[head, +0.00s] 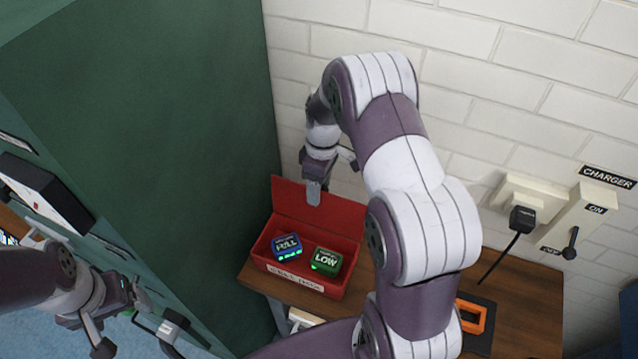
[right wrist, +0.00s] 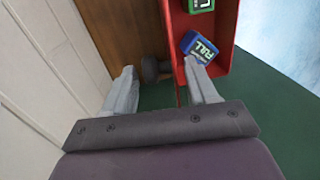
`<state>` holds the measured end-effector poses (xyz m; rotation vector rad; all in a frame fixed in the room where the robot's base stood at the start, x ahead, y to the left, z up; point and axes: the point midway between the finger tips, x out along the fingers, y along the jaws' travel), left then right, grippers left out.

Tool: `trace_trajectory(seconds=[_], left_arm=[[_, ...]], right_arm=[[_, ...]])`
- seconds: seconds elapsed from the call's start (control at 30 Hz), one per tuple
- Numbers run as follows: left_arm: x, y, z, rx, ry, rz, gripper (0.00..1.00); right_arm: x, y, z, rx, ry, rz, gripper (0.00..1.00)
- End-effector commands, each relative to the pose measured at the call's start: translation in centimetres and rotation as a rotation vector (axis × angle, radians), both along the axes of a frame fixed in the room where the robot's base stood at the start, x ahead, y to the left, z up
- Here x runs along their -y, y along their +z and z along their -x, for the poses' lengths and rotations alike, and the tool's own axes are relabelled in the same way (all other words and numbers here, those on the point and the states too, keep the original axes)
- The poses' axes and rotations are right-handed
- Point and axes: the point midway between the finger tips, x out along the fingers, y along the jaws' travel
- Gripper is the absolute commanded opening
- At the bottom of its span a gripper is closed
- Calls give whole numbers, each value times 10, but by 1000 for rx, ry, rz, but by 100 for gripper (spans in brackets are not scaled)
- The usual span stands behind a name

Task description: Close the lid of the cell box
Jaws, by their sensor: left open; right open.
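The red cell box (head: 330,287) stands on a wooden shelf with its lid (head: 340,219) open, raised at the back near the wall. A blue FULL cell (head: 287,247) and a green LOW cell (head: 326,262) lie inside. My right gripper (head: 314,188) is open at the lid's upper edge, with one finger in front of the lid. In the right wrist view its fingers (right wrist: 163,90) stand apart, with the red lid edge (right wrist: 170,58) between them; contact is unclear. My left gripper (head: 138,332) is open at the lower left, away from the box.
A tall green cabinet (head: 170,130) stands close to the box's left side. A white brick wall (head: 480,70) is behind. A charger plug (head: 523,218), a switch (head: 570,240) and an orange frame (head: 472,317) are at the right.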

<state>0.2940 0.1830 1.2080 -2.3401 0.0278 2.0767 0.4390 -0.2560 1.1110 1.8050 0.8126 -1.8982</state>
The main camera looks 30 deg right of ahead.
Motion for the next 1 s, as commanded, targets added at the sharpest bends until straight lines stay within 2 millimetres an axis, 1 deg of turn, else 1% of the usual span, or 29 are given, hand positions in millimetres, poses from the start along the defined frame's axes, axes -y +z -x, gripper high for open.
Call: trace_trajectory(seconds=[0.07, 0.17, 0.2, 0.23, 0.27, 1.0], left_arm=[[0, 0, 0, 0, 0, 0, 81], [0, 0, 0, 0, 0, 0, 81], [0, 0, 0, 0, 0, 0, 81], [0, 0, 0, 0, 0, 0, 81], [0, 0, 0, 0, 0, 0, 81], [0, -3, 0, 0, 0, 0, 81]], right_arm=[[0, 0, 0, 0, 0, 0, 57], [0, 0, 0, 0, 0, 0, 28], [0, 0, 0, 0, 0, 0, 15], [0, 0, 0, 0, -1, 0, 5], [0, 0, 0, 0, -1, 0, 0], [0, 1, -1, 19, -1, 22, 0]])
